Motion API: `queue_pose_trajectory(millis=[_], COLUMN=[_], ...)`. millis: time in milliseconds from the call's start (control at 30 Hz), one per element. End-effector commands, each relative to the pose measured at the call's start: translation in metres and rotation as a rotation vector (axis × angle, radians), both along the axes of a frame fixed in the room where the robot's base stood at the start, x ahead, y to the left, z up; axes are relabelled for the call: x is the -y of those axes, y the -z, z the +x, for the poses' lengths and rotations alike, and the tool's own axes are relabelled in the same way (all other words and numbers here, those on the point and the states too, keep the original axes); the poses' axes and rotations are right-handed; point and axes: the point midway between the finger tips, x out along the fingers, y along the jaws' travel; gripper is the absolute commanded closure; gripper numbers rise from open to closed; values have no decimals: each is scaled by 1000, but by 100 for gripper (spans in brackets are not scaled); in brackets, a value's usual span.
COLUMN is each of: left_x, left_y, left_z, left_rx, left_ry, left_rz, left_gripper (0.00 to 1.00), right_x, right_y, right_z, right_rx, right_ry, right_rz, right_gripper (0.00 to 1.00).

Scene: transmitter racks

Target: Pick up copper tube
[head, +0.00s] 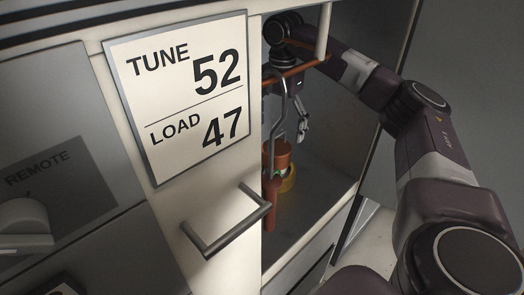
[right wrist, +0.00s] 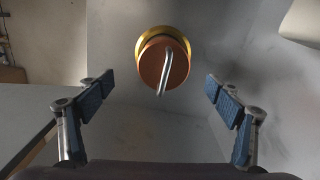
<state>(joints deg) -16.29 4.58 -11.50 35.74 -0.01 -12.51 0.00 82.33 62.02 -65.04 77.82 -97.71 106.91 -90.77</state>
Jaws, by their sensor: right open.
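A copper-coloured cylinder (head: 281,156) stands inside the open cabinet, on a yellow-gold ring-shaped base (head: 288,181). The right wrist view shows the cylinder's round copper end (right wrist: 172,64) in front of the gold ring (right wrist: 146,36), with a thin bent grey rod (right wrist: 164,78) across it. My right gripper (head: 292,127) points down inside the cabinet, above the cylinder. Its two blue-padded fingers in the right wrist view (right wrist: 159,88) are wide apart with nothing between the pads; the cylinder lies beyond them. My left gripper is out of view.
A white panel reading TUNE 52, LOAD 47 (head: 180,85) and a grey bar handle (head: 228,222) are left of the opening. A horizontal copper-coloured rail (head: 306,69) crosses near my wrist. A reddish-brown upright piece (head: 271,190) stands by the near edge. The cabinet floor right of the cylinder looks clear.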

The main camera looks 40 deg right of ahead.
Motion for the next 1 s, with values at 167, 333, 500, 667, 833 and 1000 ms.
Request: queue_pose_trajectory(millis=[167,333,500,667,833,1000], left_x=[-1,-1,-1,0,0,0], left_y=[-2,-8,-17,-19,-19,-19], left_z=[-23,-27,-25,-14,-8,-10], left_rx=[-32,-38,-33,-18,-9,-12], left_ry=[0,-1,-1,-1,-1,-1], left_rz=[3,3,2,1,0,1], left_gripper=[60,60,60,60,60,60], right_x=[0,1,1,2,2,2], right_y=[18,36,63,76,78,77], right_z=[0,3,8,8,9,9], right_rx=[-5,-5,-5,-1,0,0], right_ry=[0,1,1,1,1,1], right_rz=[0,1,1,2,1,1], right_gripper=[15,15,15,15,15,29])
